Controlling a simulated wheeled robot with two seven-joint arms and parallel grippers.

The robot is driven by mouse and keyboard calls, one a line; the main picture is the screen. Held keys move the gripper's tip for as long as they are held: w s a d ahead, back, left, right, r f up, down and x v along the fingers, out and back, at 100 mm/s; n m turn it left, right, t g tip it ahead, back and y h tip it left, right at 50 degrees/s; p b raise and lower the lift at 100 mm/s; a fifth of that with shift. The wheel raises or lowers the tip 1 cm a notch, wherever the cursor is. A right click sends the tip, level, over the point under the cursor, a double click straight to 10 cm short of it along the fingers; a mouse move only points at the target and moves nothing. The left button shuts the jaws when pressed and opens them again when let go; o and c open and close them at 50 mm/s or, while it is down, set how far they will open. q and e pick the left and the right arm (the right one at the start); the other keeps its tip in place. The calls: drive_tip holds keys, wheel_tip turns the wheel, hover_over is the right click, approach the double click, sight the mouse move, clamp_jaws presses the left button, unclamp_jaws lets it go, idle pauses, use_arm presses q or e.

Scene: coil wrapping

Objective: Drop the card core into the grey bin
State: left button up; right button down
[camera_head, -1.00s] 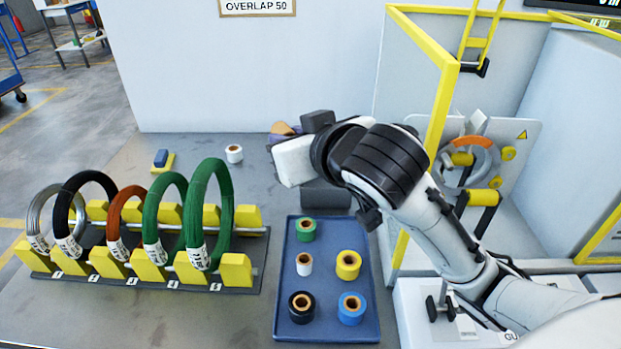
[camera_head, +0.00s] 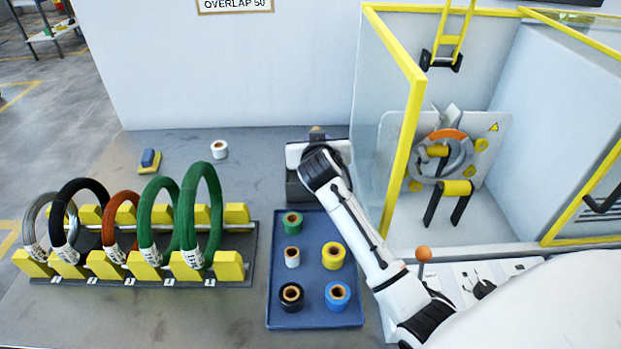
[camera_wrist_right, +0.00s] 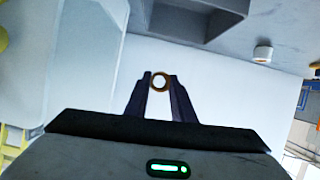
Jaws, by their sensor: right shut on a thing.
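My right gripper (camera_wrist_right: 159,96) is shut on the card core (camera_wrist_right: 160,73), a small brown ring with an open middle held between the fingertips. In the head view the right gripper (camera_head: 317,140) is seen from behind over the grey bin, with a brown bit of the core at its far side. The dark grey bin (camera_head: 299,192) stands at the back of the table, partly hidden by the wrist. In the wrist view the bin (camera_wrist_right: 205,36) is at the top, apart from the core. My left gripper is not in view.
A blue tray (camera_head: 310,279) with several tape rolls lies in front of the bin. A rack of wire coils (camera_head: 140,283) stands at the left. A white roll (camera_head: 219,150) sits on the bench. A yellow-framed machine enclosure (camera_head: 410,130) is close on the right.

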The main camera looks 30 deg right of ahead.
drive_tip(key=shift+f+b, duration=0.45)
drive_tip(key=shift+f, duration=1.3)
drive_tip(key=c, duration=1.4)
unclamp_jaws()
drive_tip(key=shift+c, duration=0.2)
drive_tip(key=v, duration=1)
drive_tip(key=shift+a, duration=0.15)
drive_tip(key=shift+s, duration=0.1)
